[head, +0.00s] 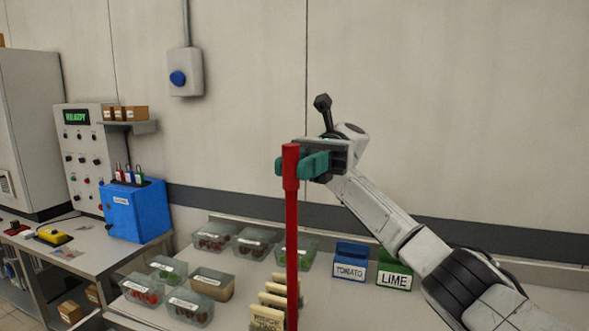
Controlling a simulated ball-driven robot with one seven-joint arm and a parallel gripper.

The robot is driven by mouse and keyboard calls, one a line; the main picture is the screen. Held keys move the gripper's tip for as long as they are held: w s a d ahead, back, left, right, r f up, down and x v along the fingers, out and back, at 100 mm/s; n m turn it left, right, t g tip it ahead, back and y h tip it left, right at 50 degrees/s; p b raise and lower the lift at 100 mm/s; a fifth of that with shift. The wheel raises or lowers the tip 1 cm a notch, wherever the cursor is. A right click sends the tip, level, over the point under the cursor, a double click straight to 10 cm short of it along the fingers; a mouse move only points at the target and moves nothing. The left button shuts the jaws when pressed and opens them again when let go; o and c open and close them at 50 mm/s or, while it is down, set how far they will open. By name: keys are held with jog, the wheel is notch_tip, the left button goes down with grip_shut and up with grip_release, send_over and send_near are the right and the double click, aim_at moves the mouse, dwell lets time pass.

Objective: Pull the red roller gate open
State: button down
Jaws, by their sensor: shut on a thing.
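The red roller gate shows as a red upright post (291,230) with a thicker red cap at its top, in the middle of the head view. The lower part of the gate runs out of the bottom of the picture. My gripper (297,166) comes in from the right at the top of the post. The post looks close to upright.
Behind the post, a counter holds several clear punnets (205,284), a blue TOMATO bin (350,262), a green LIME bin (394,272) and several cream cards (266,318). At left stand a blue box (135,212) and a control panel (84,150). The wall above is bare around my gripper.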

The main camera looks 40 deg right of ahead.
jog(key=shift+f, duration=0.15)
jog(key=c, duration=0.9)
grip_release()
jog(key=shift+r, duration=0.2)
jog(key=s+r+b, duration=0.1)
jog(key=s+r, duration=0.3)
jog(key=s+a+r+b, duration=0.1)
jog(key=s+r, duration=0.3)
jog(key=s, duration=0.1)
jog(key=s+r+b, duration=0.1)
jog(key=s+r, duration=0.3)
jog(key=s, duration=0.1)
jog(key=shift+a+r+b, duration=0.15)
jog(key=shift+r+b, duration=0.2)
